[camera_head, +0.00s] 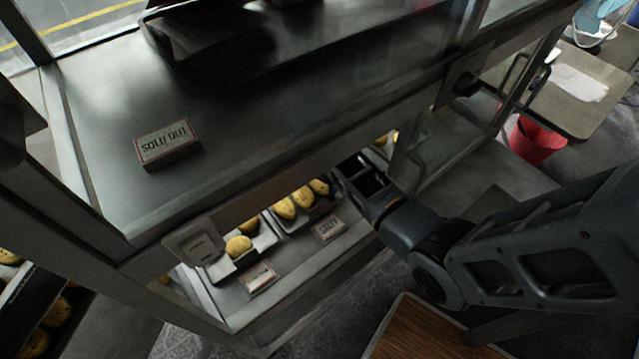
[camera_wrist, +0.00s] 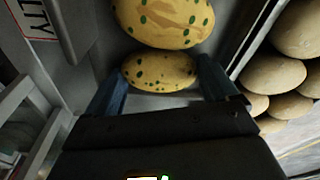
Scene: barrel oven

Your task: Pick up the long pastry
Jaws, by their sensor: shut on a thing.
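A yellow oval pastry with green spots (camera_wrist: 160,72) lies crosswise between the fingers of my gripper (camera_wrist: 162,84) in the wrist view. The fingers are shut on its two ends. A larger spotted pastry (camera_wrist: 165,22) sits just beyond it, very close or touching. In the head view my gripper (camera_head: 350,180) reaches into the lower shelf of the display case, and its fingertips and the held pastry are hard to make out. Other yellow pastries (camera_head: 285,208) lie in trays left of it.
Small sign cards (camera_head: 328,229) stand along the shelf front. A "SOLD OUT" box (camera_head: 168,145) lies on the upper shelf, whose edge hangs above my arm. Pale round loaves (camera_wrist: 272,75) are at the right in the wrist view. A red bucket (camera_head: 535,140) stands at the right.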

